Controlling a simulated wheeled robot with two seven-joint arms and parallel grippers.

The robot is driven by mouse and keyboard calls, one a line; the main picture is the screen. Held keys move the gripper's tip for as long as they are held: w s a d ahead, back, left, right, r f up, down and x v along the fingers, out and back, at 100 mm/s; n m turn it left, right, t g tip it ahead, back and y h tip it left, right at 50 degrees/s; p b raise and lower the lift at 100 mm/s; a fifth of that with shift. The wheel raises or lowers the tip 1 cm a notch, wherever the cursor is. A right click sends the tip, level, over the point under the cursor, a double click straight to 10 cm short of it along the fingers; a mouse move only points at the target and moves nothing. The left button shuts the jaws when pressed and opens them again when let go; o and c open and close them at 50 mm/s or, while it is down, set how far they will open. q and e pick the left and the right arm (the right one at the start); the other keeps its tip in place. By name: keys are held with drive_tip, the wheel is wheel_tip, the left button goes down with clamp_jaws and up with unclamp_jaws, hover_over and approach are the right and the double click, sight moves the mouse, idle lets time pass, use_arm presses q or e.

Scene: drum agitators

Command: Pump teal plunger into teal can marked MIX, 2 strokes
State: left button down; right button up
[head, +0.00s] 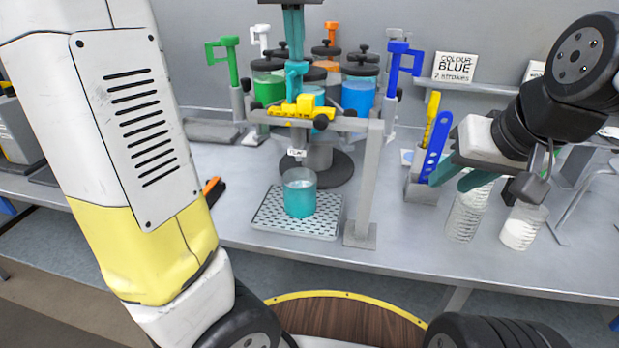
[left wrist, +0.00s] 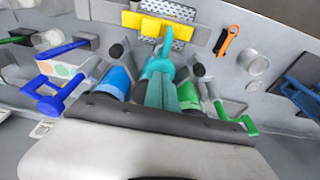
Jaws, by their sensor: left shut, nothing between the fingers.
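The teal plunger (head: 297,72) stands upright at the front of the can group, above the teal can (head: 312,90), which is partly hidden. No MIX mark is readable. My left gripper (head: 294,52) points down, shut and empty, just above the plunger's top; I cannot tell whether they touch. In the left wrist view my shut teal fingers (left wrist: 160,88) overlap the teal plunger's handle (left wrist: 159,66). My right gripper (head: 460,176) appears open, its teal fingers apart, beside a blue perforated strip in a holder.
A beaker of teal liquid (head: 300,197) stands on a drip tray (head: 268,217) below a yellow-fitted bar (head: 350,124). Green (head: 231,62) and blue (head: 398,66) plungers flank the cans. Clear containers (head: 465,215) stand at right.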

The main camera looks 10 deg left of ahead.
use_arm(q)
drive_tip(key=shift+r, duration=2.15)
drive_tip(key=shift+f, duration=0.1)
drive_tip(key=shift+f, duration=2.1)
drive_tip(key=shift+r, duration=2.2)
drive_tip(key=shift+r, duration=3)
